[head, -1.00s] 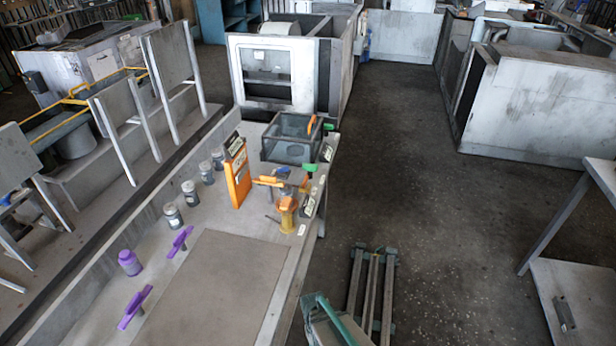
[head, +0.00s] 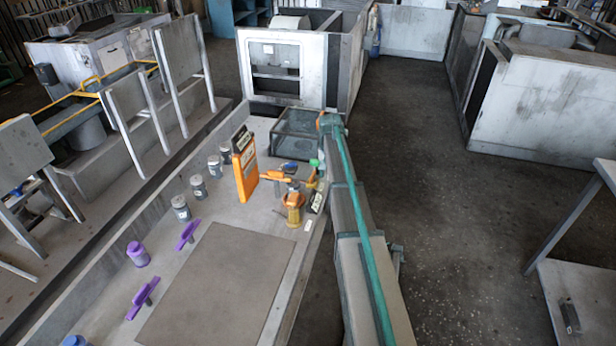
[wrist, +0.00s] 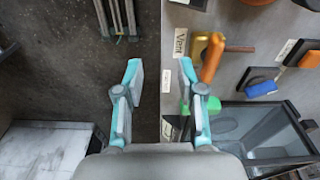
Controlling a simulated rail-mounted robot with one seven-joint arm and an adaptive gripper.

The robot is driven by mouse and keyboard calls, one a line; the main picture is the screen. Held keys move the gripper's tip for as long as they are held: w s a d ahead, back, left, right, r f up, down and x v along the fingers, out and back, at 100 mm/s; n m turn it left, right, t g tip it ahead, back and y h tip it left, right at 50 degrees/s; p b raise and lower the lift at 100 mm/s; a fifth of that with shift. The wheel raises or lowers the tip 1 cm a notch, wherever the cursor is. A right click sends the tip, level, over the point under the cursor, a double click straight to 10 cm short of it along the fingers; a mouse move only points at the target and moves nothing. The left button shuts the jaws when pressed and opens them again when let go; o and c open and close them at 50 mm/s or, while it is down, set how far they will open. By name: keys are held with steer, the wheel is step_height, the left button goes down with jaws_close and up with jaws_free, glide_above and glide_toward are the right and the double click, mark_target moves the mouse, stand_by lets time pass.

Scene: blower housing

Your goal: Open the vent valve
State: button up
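In the wrist view, a brass valve (wrist: 199,45) with an orange lever (wrist: 211,60) sits near the bench edge. A white label reading "Vent" (wrist: 180,42) lies beside it. The lever slants across the valve and a brown pipe runs off to the right. My gripper (wrist: 160,71) is open, with nothing between its teal-tipped fingers. Its right fingertip appears close to the label and lever; whether it touches cannot be told. The gap between the fingers lies mostly over the floor and bench edge. In the head view, my arm hides the gripper.
A green handle (wrist: 198,105), a blue handle (wrist: 262,88) and a dark-framed clear bin (wrist: 265,130) are close by. In the head view, an orange panel (head: 246,172) and yellow valve (head: 293,207) stand on the bench. The floor to the right is open.

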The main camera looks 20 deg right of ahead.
mark_target(312, 175)
steer(key=w+a+r, duration=0.4)
steer(key=w+r, duration=0.1)
steer(key=r, duration=0.2)
steer(key=shift+m+g+y, duration=0.3)
steer(key=shift+g, duration=0.1)
steer(key=f+p, duration=0.1)
steer(key=f, duration=0.4)
steer(key=f+p, duration=0.2)
steer(key=f, duration=0.3)
steer(key=shift+w+a+f, duration=0.1)
steer(key=shift+a+f, duration=0.05)
steer(key=shift+a, duration=0.05)
steer(key=shift+c, duration=0.3)
jaws_close()
